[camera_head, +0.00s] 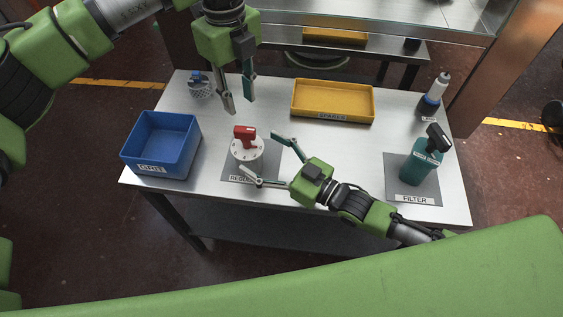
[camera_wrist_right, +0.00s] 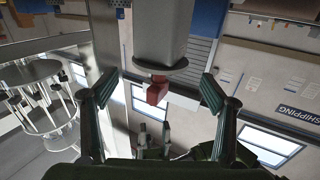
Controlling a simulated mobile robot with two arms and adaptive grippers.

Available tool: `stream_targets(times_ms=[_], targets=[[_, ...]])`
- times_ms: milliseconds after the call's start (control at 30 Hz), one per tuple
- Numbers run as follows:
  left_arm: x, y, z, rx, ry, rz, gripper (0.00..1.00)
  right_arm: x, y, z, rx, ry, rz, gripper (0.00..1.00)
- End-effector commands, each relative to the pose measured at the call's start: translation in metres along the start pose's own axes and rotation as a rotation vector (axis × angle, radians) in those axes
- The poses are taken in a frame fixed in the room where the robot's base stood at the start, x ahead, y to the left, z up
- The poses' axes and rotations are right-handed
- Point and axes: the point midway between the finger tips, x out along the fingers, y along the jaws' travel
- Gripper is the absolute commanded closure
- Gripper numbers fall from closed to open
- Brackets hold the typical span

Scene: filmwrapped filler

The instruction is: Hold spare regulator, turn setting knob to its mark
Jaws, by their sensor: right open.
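The regulator (camera_head: 247,152) stands on a grey mat at the left middle of the table; it has a white round dial with dark marks and a red setting knob (camera_head: 244,132) on top. My right gripper (camera_head: 266,160) is open, its fingers reaching toward the regulator from the right; contact cannot be told. In the right wrist view a pale grey body (camera_wrist_right: 163,35) with a flange and a red part (camera_wrist_right: 157,90) show between the spread fingers (camera_wrist_right: 155,95). My left gripper (camera_head: 239,105) is open and empty above and behind the regulator. The setting mark cannot be made out.
A blue bin (camera_head: 134,148) stands left of the regulator. A yellow tray (camera_head: 333,118) lies behind to the right.

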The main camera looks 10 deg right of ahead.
Motion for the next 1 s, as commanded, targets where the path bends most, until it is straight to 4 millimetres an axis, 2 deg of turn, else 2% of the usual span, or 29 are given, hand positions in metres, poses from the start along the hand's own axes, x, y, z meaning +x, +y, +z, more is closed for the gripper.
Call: stream_targets(times_ms=[100,300,700,767,900,967,1000], targets=[[0.0,0.0,0.0,0.0,0.0,0.0,0.72,0.023,0.0,-0.001,0.0,0.003,0.001,0.21],[0.0,0.0,0.0,0.0,0.0,0.0,0.72,0.045,0.001,0.0,0.001,0.001,0.001,0.21],[0.0,0.0,0.0,0.0,0.0,0.0,0.72,0.052,0.0,0.0,0.0,0.0,0.001,0.21],[0.0,0.0,0.0,0.0,0.0,0.0,0.72,0.052,0.0,0.0,0.0,0.0,0.001,0.34],[0.0,0.0,0.0,0.0,0.0,0.0,0.72,0.052,0.0,0.0,0.0,0.0,0.001,0.71],[0.0,0.0,0.0,0.0,0.0,0.0,0.72,0.052,0.0,0.0,0.0,0.0,0.001,0.85],[0.0,0.0,0.0,0.0,0.0,0.0,0.72,0.052,0.0,0.0,0.0,0.0,0.001,0.53]])
